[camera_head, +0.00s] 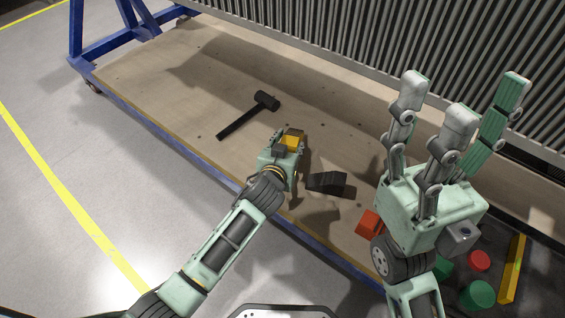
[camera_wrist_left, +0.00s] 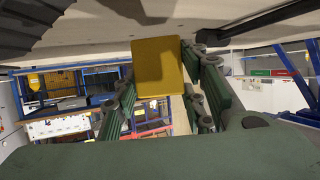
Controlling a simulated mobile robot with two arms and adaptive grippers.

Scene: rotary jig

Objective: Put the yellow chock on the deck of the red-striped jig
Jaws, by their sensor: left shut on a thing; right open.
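The yellow chock (camera_wrist_left: 158,67) is held between the fingers of my left gripper (camera_wrist_left: 160,95) in the left wrist view. In the head view a small yellow part of it (camera_head: 291,142) shows at my left gripper (camera_head: 287,138), which is shut on it above the wooden table. My right gripper (camera_head: 455,100) is open and empty, its fingers pointing up at the right, with the slatted panel behind it. I cannot make out a red-striped jig or its deck in either view.
A black hammer (camera_head: 248,115) lies on the wooden table (camera_head: 170,85). A dark block (camera_head: 327,183) is right of my left gripper. A red block (camera_head: 368,222), red cylinder (camera_head: 479,261), green cylinder (camera_head: 478,294) and yellow bar (camera_head: 513,268) are around my right arm. The table's left part is clear.

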